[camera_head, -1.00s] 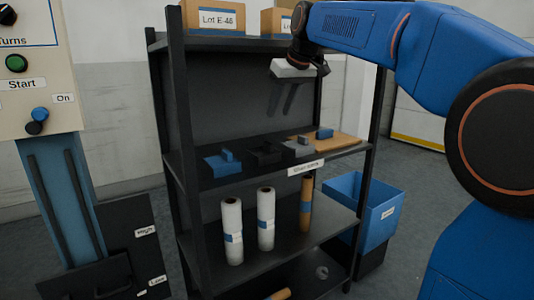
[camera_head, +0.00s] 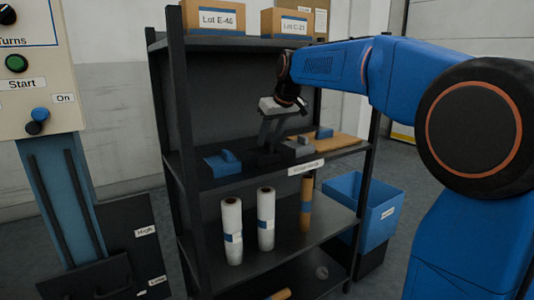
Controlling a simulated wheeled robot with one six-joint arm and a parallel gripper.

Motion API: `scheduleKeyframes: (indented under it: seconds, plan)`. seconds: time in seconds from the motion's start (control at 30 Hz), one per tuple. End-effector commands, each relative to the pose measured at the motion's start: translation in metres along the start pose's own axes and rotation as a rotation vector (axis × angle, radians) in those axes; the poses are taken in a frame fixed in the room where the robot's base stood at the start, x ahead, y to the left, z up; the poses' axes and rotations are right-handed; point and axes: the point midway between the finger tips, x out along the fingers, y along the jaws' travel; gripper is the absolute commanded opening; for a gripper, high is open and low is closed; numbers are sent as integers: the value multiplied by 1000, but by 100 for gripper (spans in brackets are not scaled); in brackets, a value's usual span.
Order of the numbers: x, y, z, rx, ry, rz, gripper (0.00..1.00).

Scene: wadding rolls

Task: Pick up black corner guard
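The black corner guard (camera_head: 264,161) lies on the middle shelf, between a blue corner guard (camera_head: 222,164) on its left and a grey one (camera_head: 298,149) on its right. It is dark against the dark shelf, so its outline is hard to make out. My gripper (camera_head: 268,147) points down just above the black corner guard, with its two grey fingers apart. The fingertips are at or close to the guard's raised part; whether they touch it cannot be told. Nothing is visibly held.
A small blue piece (camera_head: 324,132) sits on a tan board (camera_head: 340,142) at the shelf's right. White rolls (camera_head: 232,230) and a brown roll (camera_head: 306,203) stand on the shelf below. The upper shelf with boxes (camera_head: 213,18) is above my gripper. A blue bin (camera_head: 376,196) stands right.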

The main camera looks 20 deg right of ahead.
Motion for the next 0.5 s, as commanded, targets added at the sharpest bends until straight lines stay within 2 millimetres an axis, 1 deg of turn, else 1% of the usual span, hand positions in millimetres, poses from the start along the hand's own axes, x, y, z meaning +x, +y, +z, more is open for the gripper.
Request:
scheduleKeyframes:
  seconds: [0.03, 0.13, 0.37, 0.47, 0.5]
  plan:
    - [8, 0, 0, 0, -2, -1, 36]
    - [17, 0, 0, 0, -1, 0, 36]
    - [19, 0, 0, 0, 0, 0, 36]
    - [19, 0, 0, 0, 0, 0, 15]
    - [19, 0, 0, 0, 0, 0, 5]
